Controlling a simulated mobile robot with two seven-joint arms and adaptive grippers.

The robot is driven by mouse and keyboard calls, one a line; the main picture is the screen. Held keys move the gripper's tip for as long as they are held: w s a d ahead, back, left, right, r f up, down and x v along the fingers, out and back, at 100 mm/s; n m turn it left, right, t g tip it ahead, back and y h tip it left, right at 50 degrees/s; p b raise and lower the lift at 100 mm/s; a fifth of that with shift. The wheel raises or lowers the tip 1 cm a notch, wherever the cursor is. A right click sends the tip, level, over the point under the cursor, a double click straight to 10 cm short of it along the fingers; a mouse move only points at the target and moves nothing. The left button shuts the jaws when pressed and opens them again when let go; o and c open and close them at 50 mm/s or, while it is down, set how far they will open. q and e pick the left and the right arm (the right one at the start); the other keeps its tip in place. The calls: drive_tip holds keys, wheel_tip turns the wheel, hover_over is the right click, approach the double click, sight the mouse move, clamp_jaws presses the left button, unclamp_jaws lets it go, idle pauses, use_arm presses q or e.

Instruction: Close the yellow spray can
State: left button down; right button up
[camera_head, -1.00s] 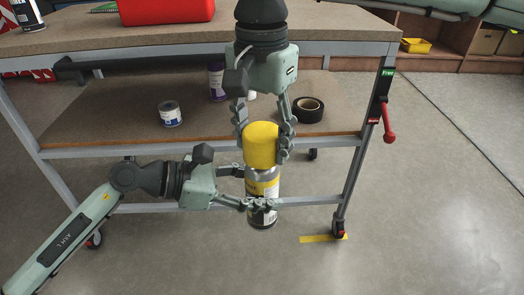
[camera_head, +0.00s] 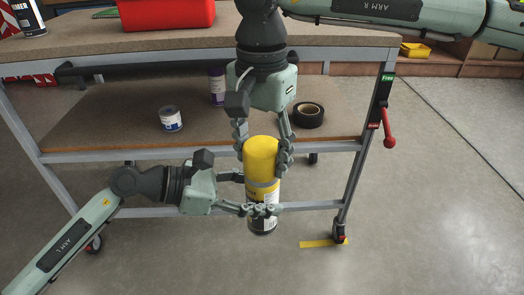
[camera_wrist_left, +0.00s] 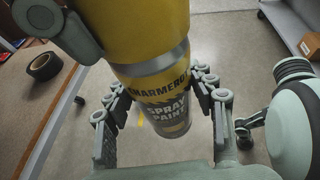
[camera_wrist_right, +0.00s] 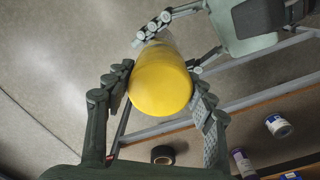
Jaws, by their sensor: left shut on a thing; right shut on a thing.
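My left gripper (camera_head: 258,209) is shut on the can's lower body from the left. The yellow cap (camera_head: 261,157) sits over the can's top, its lower edge at the silver band (camera_wrist_left: 152,62), with no clear gap showing. My right gripper (camera_head: 265,158) is shut on the cap from above, fingers on both sides. The right wrist view shows the cap's rounded top (camera_wrist_right: 160,85). The nozzle is hidden.
The workbench (camera_head: 200,40) stands behind, with a red bin (camera_head: 165,12) on top. Its lower shelf (camera_head: 110,120) holds a small tin (camera_head: 171,118), a purple can (camera_head: 217,85) and black tape (camera_head: 308,115). The floor to the right is clear.

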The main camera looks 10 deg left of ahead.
drive_tip(key=shift+f, duration=0.55)
drive_tip(key=o, duration=0.8)
wheel_tip(320, 180, up, 12)
drive_tip(key=shift+f, duration=0.1)
idle(0.7)
